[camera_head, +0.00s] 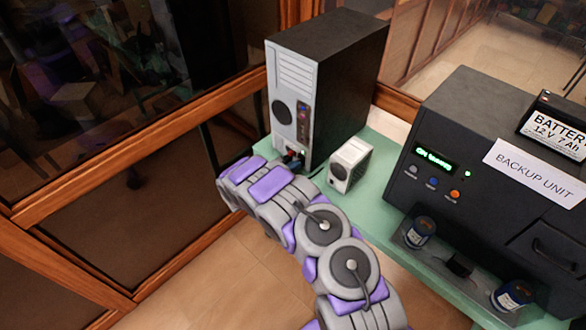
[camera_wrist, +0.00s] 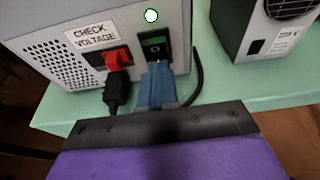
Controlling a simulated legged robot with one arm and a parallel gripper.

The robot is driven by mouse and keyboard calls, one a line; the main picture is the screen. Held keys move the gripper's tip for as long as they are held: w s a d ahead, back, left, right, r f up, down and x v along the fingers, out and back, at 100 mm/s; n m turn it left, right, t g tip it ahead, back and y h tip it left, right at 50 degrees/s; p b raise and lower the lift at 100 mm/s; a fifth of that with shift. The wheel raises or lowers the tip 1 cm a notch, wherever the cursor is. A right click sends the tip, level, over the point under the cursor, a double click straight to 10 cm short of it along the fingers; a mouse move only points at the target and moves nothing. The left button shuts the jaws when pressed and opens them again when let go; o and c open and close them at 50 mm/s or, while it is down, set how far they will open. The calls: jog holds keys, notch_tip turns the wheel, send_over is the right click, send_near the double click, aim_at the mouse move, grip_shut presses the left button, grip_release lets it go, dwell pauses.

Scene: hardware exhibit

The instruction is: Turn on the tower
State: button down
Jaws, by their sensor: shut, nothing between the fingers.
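The tower (camera_head: 330,75) is a tall grey and black case standing on the green table. In the wrist view its panel (camera_wrist: 60,65) carries a "CHECK VOLTAGE" label, a red part (camera_wrist: 118,59) with a black plug below it, and a black rocker switch (camera_wrist: 155,43) in a green surround. My gripper (camera_head: 292,160) is at the tower's lower front. Its blue fingers (camera_wrist: 157,80) are shut and empty, right at the switch's lower edge. They hide that edge, so I cannot tell whether they touch.
A small white box (camera_head: 350,164) stands right of the tower. A black backup unit (camera_head: 480,130) with a lit green display and a battery (camera_head: 555,125) on top fills the right. A dark cable runs beside my fingers. The green table (camera_head: 375,205) is narrow in front.

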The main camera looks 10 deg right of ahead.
jog(key=s+a+p, duration=0.2)
jog(key=s+a, duration=0.6)
jog(key=a, duration=0.3)
jog(key=shift+r, duration=0.2)
jog(key=shift+s+a, duration=0.1)
jog(key=shift+a, duration=0.25)
